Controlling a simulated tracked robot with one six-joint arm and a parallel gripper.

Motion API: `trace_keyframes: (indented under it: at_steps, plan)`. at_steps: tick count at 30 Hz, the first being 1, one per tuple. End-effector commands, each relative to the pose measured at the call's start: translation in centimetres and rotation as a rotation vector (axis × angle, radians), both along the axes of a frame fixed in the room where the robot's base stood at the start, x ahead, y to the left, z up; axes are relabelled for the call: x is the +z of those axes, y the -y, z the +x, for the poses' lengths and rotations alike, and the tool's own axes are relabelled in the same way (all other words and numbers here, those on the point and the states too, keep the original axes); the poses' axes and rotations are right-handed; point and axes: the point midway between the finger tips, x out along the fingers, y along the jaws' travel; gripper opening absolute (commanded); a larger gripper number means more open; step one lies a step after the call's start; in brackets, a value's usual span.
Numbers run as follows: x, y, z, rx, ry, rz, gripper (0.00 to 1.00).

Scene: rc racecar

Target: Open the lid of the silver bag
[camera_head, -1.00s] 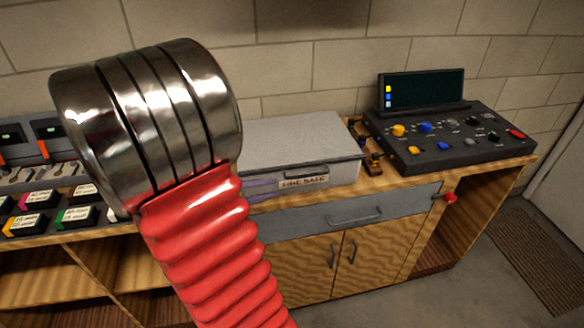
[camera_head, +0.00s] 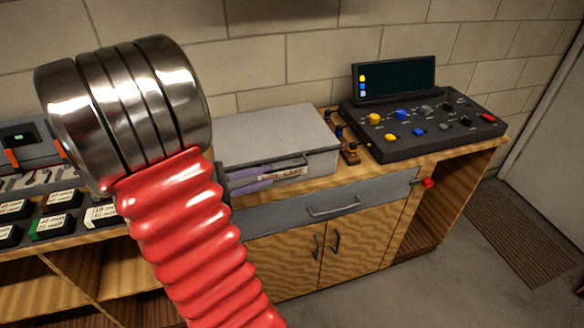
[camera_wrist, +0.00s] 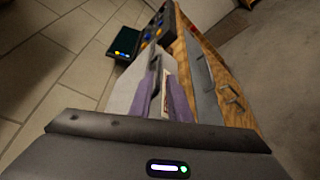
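The silver bag appears as a grey, box-shaped case (camera_head: 275,128) with a flat lid, on the wooden workbench. Its front has a dark handle (camera_head: 292,163) and a white label (camera_head: 284,173). My gripper (camera_head: 262,181), with purple fingers, is at the left part of the case's front, partly hidden behind my arm. In the wrist view, the two purple fingers of my gripper (camera_wrist: 160,95) are apart, with the dark handle (camera_wrist: 156,76) showing between them. The pale case lid (camera_wrist: 123,92) lies left of them. I cannot tell whether the fingers touch the handle. The lid is closed.
A black control console (camera_head: 425,125) with coloured knobs and a screen (camera_head: 394,78) stands right of the case. Labelled boxes (camera_head: 50,225) are at the left. A grey drawer (camera_head: 335,206) is below the case.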

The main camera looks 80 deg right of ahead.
Motion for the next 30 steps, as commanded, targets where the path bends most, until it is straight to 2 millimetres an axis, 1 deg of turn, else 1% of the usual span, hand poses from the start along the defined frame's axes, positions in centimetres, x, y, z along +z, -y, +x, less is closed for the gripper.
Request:
trace_keyframes:
  at_steps: [1, 21, 24, 30]
  plan:
    - [-0.2, 0.5, -0.5, -0.004, -0.001, 0.001, 0.17]
    - [-1.8, 6.2, -5.4, -0.004, 0.000, 0.001, 0.17]
    - [-2.0, 6.9, -6.0, -0.003, -0.001, 0.001, 0.17]
    - [-2.2, 7.7, -6.6, -0.001, 0.000, 0.000, 0.17]
